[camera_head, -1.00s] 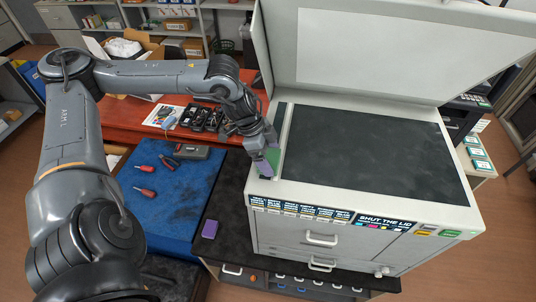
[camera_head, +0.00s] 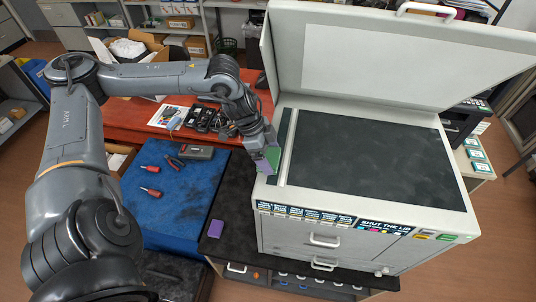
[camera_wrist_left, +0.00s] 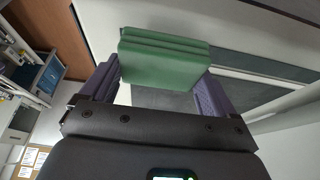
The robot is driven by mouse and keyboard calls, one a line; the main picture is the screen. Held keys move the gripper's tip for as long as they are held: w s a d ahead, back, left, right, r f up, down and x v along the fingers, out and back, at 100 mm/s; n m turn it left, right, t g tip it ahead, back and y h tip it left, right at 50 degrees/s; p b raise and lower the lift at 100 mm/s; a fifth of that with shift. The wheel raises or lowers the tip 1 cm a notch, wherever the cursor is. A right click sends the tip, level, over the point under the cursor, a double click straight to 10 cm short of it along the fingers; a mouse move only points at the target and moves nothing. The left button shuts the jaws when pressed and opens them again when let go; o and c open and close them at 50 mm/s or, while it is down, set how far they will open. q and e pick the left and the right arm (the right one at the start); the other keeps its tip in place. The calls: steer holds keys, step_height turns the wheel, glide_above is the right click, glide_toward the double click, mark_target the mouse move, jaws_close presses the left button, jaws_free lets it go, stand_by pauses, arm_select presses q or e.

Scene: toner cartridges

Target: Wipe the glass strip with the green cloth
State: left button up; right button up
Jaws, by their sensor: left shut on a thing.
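The copier's glass strip (camera_head: 287,132) is a narrow dark band left of a pale bar, beside the large dark glass. My left gripper (camera_head: 266,162) is shut on the green cloth (camera_head: 273,155), a folded pad, at the front part of the strip. In the left wrist view the cloth (camera_wrist_left: 165,62) sits between the purple fingers, and the grey-green strip (camera_wrist_left: 262,68) runs off to the right behind it. I cannot tell whether the cloth touches the glass. My right gripper is not in view.
The copier's raised lid (camera_head: 390,55) stands behind the glass. A blue mat (camera_head: 175,215) with red-handled screwdrivers lies to the left. A purple block (camera_head: 216,229) lies on the dark surface. Black cartridges (camera_head: 205,118) lie on the red table.

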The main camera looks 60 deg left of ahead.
arm_select(q)
steer(key=shift+r+p, duration=1.9)
steer(key=shift+r, duration=0.6)
